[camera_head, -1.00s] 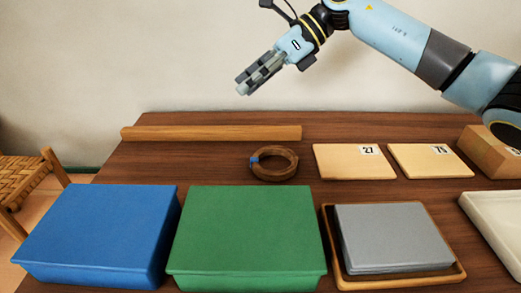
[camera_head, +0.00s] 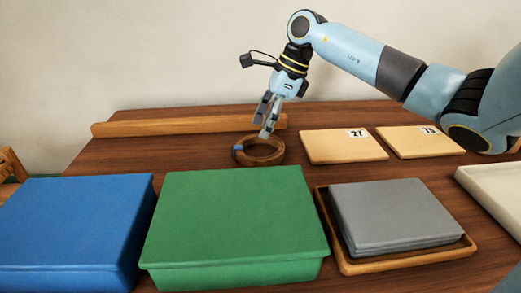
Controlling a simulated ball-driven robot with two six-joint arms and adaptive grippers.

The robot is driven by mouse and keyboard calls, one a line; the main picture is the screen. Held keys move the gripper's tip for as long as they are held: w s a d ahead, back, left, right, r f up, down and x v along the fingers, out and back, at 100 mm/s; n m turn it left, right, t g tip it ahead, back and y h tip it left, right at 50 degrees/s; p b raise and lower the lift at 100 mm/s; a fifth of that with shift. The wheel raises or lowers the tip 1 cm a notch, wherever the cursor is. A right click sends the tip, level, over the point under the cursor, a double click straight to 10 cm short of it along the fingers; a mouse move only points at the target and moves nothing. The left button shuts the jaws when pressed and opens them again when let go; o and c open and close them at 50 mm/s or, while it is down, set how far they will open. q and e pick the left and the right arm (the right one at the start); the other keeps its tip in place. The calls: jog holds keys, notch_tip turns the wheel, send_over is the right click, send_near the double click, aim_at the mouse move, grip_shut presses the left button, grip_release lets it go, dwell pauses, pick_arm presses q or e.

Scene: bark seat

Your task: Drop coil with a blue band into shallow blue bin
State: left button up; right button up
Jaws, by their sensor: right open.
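The coil (camera_head: 263,160) is a brown ring with a small blue band (camera_head: 238,150) on its left side. It lies flat on the dark wooden table. My right gripper (camera_head: 266,130) points down just at the coil's far rim, with its jaws open and nothing between them. I cannot tell whether a fingertip touches the coil. A blue box-like bin (camera_head: 75,220) stands at the front left; its top looks flat and covered, and I see no open inside. My left gripper is not in view.
A green box (camera_head: 235,215) stands beside the blue one. Grey sheets (camera_head: 395,212) lie in a wooden tray (camera_head: 400,262). Two pale numbered boards (camera_head: 343,148) lie right of the coil, a wooden bar (camera_head: 180,126) behind it, and a white tray (camera_head: 490,190) at the right edge.

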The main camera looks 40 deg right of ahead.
jog(key=x, duration=0.3)
jog(key=shift+w+r, duration=0.1)
jog(key=shift+w, duration=0.05)
grip_shut()
